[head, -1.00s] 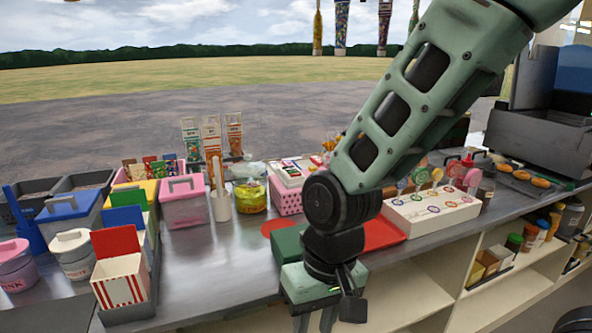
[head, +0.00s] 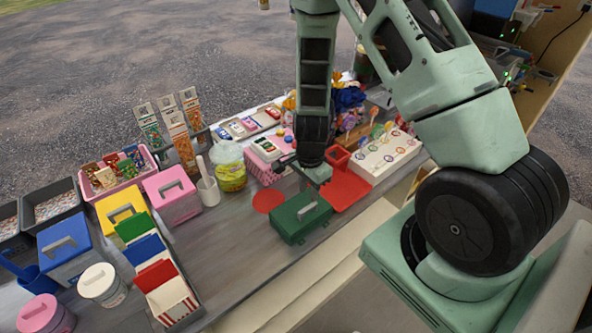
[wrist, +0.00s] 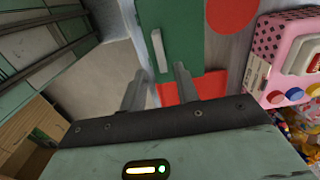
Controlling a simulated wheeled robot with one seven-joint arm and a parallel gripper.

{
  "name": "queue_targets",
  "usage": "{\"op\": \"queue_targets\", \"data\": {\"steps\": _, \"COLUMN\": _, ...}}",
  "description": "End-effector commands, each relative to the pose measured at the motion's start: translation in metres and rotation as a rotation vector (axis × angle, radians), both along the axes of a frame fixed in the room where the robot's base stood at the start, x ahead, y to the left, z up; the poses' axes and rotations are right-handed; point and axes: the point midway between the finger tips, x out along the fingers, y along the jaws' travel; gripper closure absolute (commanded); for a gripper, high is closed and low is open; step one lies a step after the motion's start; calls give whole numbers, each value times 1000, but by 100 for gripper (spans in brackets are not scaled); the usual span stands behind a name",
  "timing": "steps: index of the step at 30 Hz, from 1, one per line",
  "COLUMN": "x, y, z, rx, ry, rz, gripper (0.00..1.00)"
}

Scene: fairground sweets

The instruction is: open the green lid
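The green lid (head: 288,217) sits closed on a green box on the counter, with a grey bar handle (head: 307,210) on top. In the wrist view the green lid (wrist: 185,20) and its pale handle (wrist: 159,50) lie just ahead of my fingertips. My gripper (head: 318,176) is above and behind the lid in the head view, over the red tray's side. In the wrist view my gripper (wrist: 160,78) has its two fingers apart with nothing between them. The handle lines up with the gap but appears beyond the tips. Contact is not visible.
A red tray (head: 346,190) is right of the green box, and a red disc (head: 268,201) is left. A pink dotted box (head: 262,170) and a yellow jar (head: 230,172) stand behind. Colour-lidded bins (head: 70,262) crowd the left. The counter in front-left is bare.

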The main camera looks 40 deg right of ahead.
Motion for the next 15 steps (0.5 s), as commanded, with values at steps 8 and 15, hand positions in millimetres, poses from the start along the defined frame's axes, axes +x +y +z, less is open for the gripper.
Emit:
{"op": "queue_targets", "data": {"steps": 8, "x": -1, "y": -3, "z": -18, "rx": -4, "ry": 3, "rz": -17, "gripper": 69}}
{"op": "queue_targets", "data": {"steps": 15, "x": -1, "y": -3, "z": -53, "rx": -4, "ry": 2, "rz": -15, "gripper": 69}}
